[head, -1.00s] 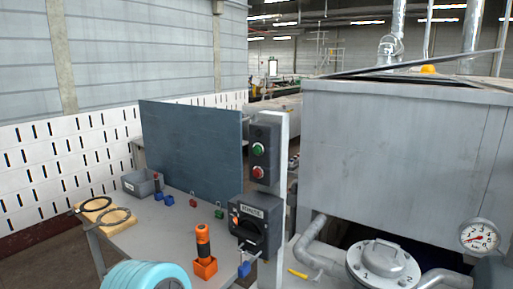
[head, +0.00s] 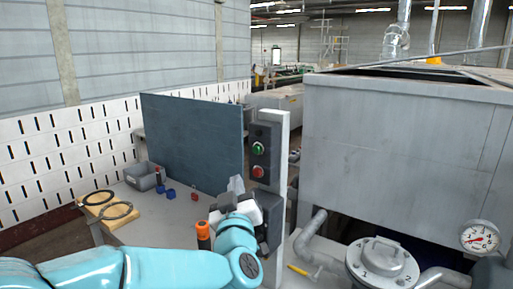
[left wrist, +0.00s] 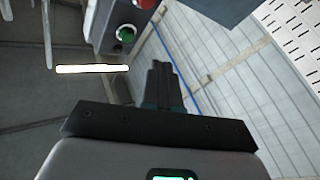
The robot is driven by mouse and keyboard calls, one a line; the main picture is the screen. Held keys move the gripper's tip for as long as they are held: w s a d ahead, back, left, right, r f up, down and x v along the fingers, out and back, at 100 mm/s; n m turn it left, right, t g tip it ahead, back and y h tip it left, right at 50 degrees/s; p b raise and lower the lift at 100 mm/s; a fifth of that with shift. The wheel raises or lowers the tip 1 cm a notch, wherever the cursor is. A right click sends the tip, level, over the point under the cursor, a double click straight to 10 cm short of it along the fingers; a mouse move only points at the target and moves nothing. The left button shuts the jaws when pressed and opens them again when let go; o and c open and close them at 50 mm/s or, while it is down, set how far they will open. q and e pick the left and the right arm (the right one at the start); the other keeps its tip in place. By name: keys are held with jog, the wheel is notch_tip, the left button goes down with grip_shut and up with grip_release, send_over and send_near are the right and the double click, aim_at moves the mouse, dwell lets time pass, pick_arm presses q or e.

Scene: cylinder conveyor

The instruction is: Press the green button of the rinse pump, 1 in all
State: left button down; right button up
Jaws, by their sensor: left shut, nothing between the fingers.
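The green button (head: 258,149) sits on the upper part of a dark control box (head: 265,137), above a red button (head: 258,171). The box is fixed to a pale upright post (head: 283,150). My left gripper (head: 236,184) is shut and empty, below and to the left of the buttons, apart from the box. In the left wrist view the shut fingers (left wrist: 160,70) stand to the right of and below the green button (left wrist: 126,34). The red button (left wrist: 145,3) is cut by the top edge there. My right gripper is not in view.
A dark switch box (head: 271,220) is partly hidden behind my left arm. A workbench (head: 150,228) holds a grey bin (head: 143,177), rings on a board and an orange-handled tool (head: 203,235). A blue panel (head: 190,140) stands behind. A large grey tank (head: 400,150) is at right.

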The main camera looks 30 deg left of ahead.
aim_at(257, 149)
pick_arm(q)
jog(key=r, duration=0.1)
jog(key=s+a+r+n+y, duration=0.1)
jog(key=r, duration=0.1)
jog(key=s+r+n+y, duration=0.1)
jog(key=shift+a+r+g, duration=0.2)
jog(key=shift+a+g, duration=0.1)
jog(key=shift+a, duration=0.1)
jog(key=w+p, duration=0.3)
jog(key=w, duration=0.5)
jog(key=shift+w+d, duration=0.4)
jog(key=shift+w, duration=0.1)
dwell(1.5)
jog(key=shift+w, duration=0.35)
